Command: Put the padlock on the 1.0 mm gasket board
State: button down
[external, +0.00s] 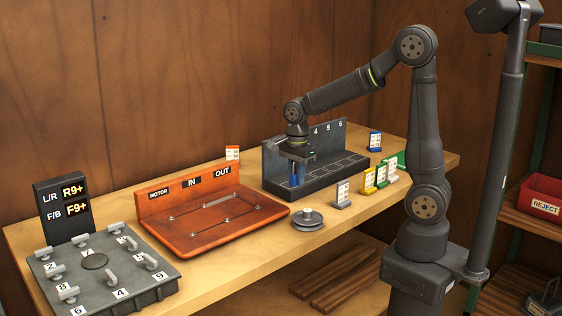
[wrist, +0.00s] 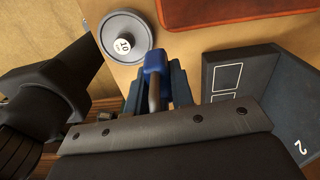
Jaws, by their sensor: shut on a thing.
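The padlock (wrist: 155,62), with a blue body and grey shackle, is held between the fingers of my gripper (wrist: 155,90) in the wrist view. In the external view my gripper (external: 297,168) points down over the left end of the dark grey numbered rack (external: 320,186). A bit of blue, the padlock (external: 294,180), shows below it. I cannot tell whether it touches the rack. Which thing is the 1.0 mm gasket board I cannot tell, as the small labels are too small to read.
A round weight (external: 308,219) lies in front of the rack. An orange tray (external: 215,222) marked MOTOR, IN and OUT is to its left. A grey box with levers (external: 100,270) stands far left. Small labelled stands (external: 368,180) sit at the right. Bare wood shows along the front.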

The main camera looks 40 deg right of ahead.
jog(key=w+d+m, duration=0.3)
jog(key=d+m, duration=0.2)
jog(key=d, duration=1.2)
jog(key=w+d+m, duration=0.3)
jog(key=d+m, duration=0.2)
jog(key=d, duration=1.2)
jog(key=s+d+m, duration=0.4)
jog(key=s+d, duration=0.6)
jog(key=d, duration=0.5)
jog(key=s+d+m, duration=0.5)
jog(key=s+d, duration=0.4)
jog(key=d, duration=0.5)
jog(key=w+f, duration=0.2)
jog(key=w, duration=0.1)
jog(key=w+f, duration=0.2)
jog(key=w, duration=0.2)
jog(key=w+a+f, duration=0.1)
jog(key=w+f, duration=0.1)
jog(key=w, duration=0.1)
jog(key=shift+w+f, duration=0.1)
jog(key=shift+w, duration=0.25)
jog(key=shift+f, duration=2.05)
jog(key=c, duration=1.7)
grip_release()
jog(key=shift+f, duration=0.15)
jog(key=o, duration=0.4)
